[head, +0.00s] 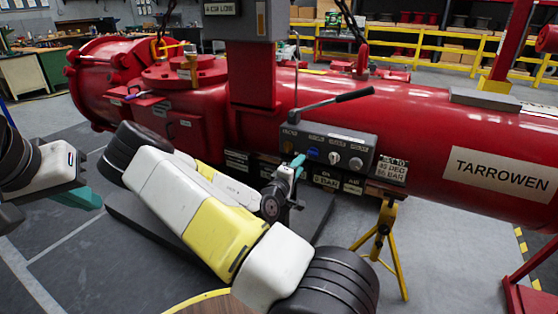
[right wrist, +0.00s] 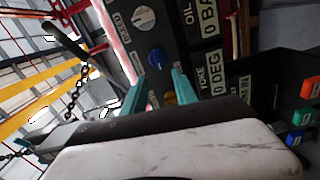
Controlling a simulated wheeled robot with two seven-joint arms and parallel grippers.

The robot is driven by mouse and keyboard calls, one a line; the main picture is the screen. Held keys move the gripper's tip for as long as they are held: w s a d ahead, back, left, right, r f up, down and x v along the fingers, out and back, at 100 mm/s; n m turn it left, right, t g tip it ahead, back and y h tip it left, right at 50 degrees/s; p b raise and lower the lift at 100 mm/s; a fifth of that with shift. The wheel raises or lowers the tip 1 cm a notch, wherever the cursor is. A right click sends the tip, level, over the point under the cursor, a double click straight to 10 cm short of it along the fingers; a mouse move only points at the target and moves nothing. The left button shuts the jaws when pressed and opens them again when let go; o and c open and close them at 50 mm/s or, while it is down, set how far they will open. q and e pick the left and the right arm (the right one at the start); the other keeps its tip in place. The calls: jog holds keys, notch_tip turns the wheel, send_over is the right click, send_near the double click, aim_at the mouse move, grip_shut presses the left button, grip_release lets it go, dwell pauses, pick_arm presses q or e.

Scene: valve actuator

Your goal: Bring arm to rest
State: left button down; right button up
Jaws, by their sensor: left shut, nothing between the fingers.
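The red valve actuator (head: 420,125) lies across the head view with a grey control panel (head: 325,145) on its near side. My right gripper (head: 298,161) is at the panel's left end. In the right wrist view its two teal fingers (right wrist: 158,78) stand apart. I cannot tell whether the fingers touch the yellow knob. My left gripper (head: 88,198) is shut and empty at the far left, away from the actuator.
A black-handled lever (head: 335,101) rises above the panel. A yellow stand (head: 381,245) supports the actuator. Yellow railings (head: 420,57) run behind. The floor at left is open; a round table edge (head: 200,298) shows at the bottom.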

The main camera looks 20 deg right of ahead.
jog(key=s+a+f+m+g+y, duration=0.2)
jog(key=a+m+g+y, duration=0.15)
jog(key=a+y, duration=0.2)
jog(key=s+a+f+m+g+y, duration=0.1)
jog(key=a+f+m+g+y, duration=0.1)
jog(key=a+f+m+y, duration=0.3)
jog(key=s+a+r+y, duration=0.4)
jog(key=a+r, duration=0.6)
jog(key=r, duration=0.3)
jog(key=s+a+r+n+y, duration=0.1)
jog(key=s+a+r+n, duration=0.1)
jog(key=s+r, duration=1.4)
jog(key=shift+s+r, duration=0.15)
jog(key=shift+s, duration=1.85)
jog(key=shift+a+y, duration=0.15)
jog(key=shift+y, duration=0.1)
